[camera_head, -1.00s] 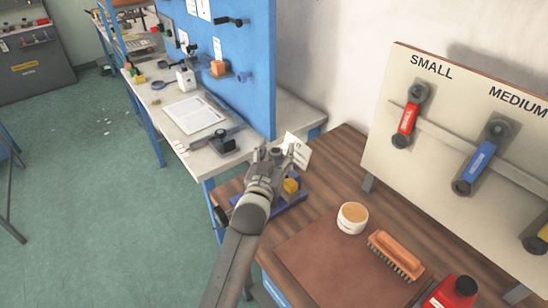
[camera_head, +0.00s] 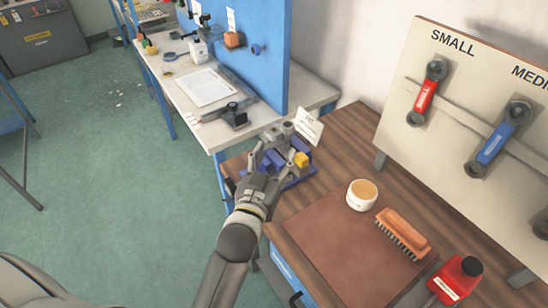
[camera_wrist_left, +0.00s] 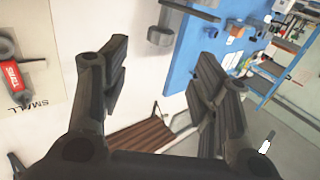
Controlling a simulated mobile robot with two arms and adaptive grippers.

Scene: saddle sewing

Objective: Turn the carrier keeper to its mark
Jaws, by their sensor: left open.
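A blue fixture (camera_head: 296,180) with a yellow block (camera_head: 301,159) sits at the left end of the wooden bench. Blue parts show between and below my fingers. I cannot tell which part is the carrier keeper, and no mark can be made out. A small white card (camera_head: 309,126) stands behind the fixture. My left gripper (camera_head: 280,142) is open and empty, its fingers over or in front of the fixture. In the left wrist view its two fingers (camera_wrist_left: 165,75) are spread, with nothing between them. My right gripper is not in view.
A tool board (camera_head: 455,110) stands behind. A white bench (camera_head: 218,134) with a blue panel (camera_head: 262,60) is beyond.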

